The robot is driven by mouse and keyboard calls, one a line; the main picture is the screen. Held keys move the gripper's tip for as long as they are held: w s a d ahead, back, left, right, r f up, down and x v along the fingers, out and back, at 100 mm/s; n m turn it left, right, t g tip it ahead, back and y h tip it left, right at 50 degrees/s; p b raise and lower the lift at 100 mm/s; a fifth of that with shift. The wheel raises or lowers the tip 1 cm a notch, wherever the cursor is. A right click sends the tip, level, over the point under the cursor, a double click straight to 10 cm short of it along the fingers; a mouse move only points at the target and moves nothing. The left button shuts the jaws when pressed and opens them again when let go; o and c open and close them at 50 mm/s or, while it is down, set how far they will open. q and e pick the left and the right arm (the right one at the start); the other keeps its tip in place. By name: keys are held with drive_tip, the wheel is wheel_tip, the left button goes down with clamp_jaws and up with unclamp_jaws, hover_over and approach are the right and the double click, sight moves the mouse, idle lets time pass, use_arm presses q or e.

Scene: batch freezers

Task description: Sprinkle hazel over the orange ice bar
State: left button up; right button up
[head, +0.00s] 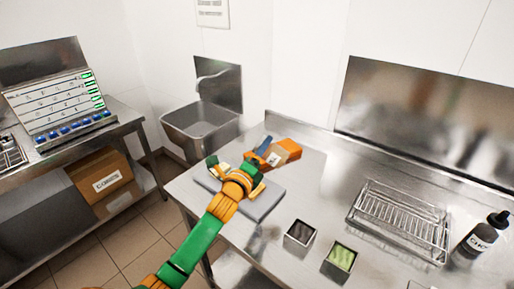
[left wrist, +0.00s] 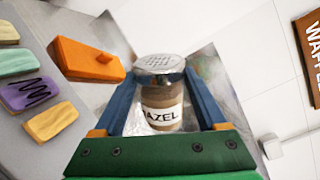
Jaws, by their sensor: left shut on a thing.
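My left gripper (head: 257,164) is shut on the hazel shaker (left wrist: 161,95), a brown jar with a perforated metal lid and a white label. The jar stands lid up between the blue fingers in the left wrist view. A row of bars lies on a grey surface at left there: a yellow one, a green one, a purple one with dark drizzle (left wrist: 30,92) and a pale orange-yellow one (left wrist: 50,122). A bright orange block (left wrist: 85,60) with a small stub lies nearer the jar. I cannot tell which is the orange ice bar. My right gripper is not in view.
In the head view a grey tray (head: 266,205) lies partly under my left gripper. Two small tubs, dark (head: 300,232) and green (head: 341,257), a wire rack (head: 400,220) and a dark bottle (head: 482,238) stand to the right. A sink (head: 200,128) is beyond.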

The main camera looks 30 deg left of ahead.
use_arm(q)
drive_tip(key=f+n+b, duration=0.2)
drive_tip(key=f+n, duration=0.1)
drive_tip(key=n, duration=0.1)
drive_tip(key=f+n+b, duration=0.3)
drive_tip(key=a+f+n+b, duration=0.1)
drive_tip(key=f+n+b, duration=0.1)
drive_tip(key=f+n, duration=0.1)
drive_tip(key=shift+s+f+n, duration=0.15)
drive_tip(key=shift+f+n, duration=0.2)
drive_tip(key=shift+n, duration=0.45)
